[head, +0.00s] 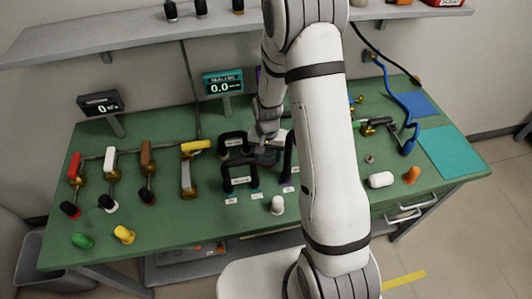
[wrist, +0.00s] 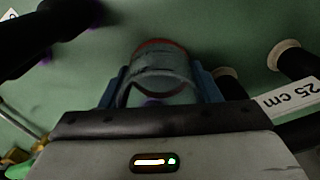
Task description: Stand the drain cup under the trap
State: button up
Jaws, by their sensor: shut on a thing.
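My gripper (wrist: 160,84) is shut on a grey, see-through cup with a reddish far rim, which I take to be the drain cup (wrist: 160,62). The cup sits between the two blue fingers above the green table top. In the head view my gripper (head: 267,152) is low over the middle of the table, among black-handled frames. The cup is not clear there, hidden by the gripper and arm. I cannot make out the trap for certain in either view.
Black frames (head: 240,177) stand close around my gripper. Valves with red (head: 74,166), white, brown and yellow handles line the left. A white piece (head: 278,205) stands in front. A white cylinder (head: 381,180) and an orange piece (head: 411,175) lie right. The table's front-left middle is clear.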

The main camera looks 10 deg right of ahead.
jog(key=shift+f, duration=0.2)
jog(key=o, duration=1.1)
jog(key=shift+r, duration=0.1)
